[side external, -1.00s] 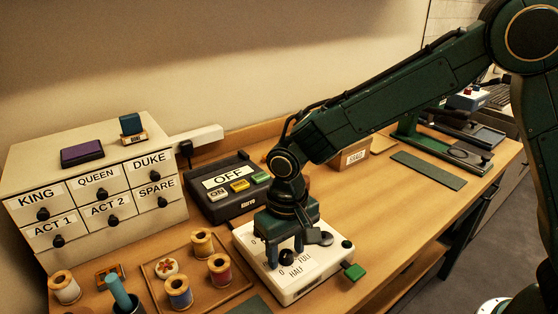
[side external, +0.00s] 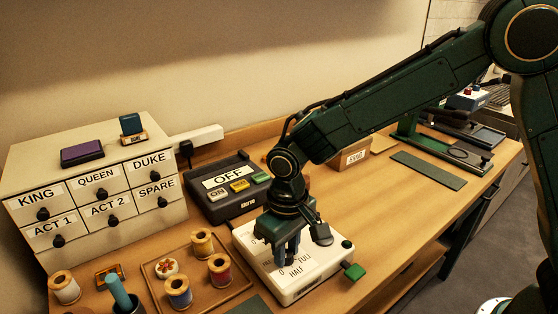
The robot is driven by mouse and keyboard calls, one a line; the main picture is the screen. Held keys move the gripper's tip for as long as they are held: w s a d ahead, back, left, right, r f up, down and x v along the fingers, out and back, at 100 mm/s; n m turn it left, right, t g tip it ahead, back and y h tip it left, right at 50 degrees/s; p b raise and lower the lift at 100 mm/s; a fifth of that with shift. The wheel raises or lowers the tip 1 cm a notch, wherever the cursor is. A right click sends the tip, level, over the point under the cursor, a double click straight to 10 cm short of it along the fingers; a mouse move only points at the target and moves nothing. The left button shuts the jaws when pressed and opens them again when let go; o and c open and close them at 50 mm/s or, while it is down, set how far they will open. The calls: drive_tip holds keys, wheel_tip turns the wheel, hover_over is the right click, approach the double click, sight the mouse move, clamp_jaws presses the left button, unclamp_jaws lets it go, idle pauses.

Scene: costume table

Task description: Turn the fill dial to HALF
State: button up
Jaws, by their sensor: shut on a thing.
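The white dial box (side external: 318,272) stands on the wooden table, with printed marks including "0", "HALF" and "FULL" on its top. A green tab (side external: 355,271) sticks out at its right side. My gripper (side external: 287,258) points down over the front part of the box, its fingers at the dial there. It is shut on the fill dial, which the fingers almost wholly hide. I cannot tell where the dial's pointer stands.
A dark switch box (side external: 226,202) with an "OFF" label stands behind. A tray (side external: 228,297) with several thread spools lies to the left. A labelled drawer cabinet (side external: 95,192) stands at the far left.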

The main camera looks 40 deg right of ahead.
drive_tip(key=n, duration=0.5)
drive_tip(key=shift+n, duration=2.4)
drive_tip(key=o, duration=1)
drive_tip(key=shift+r, duration=0.1)
wheel_tip(320, 180, up, 14)
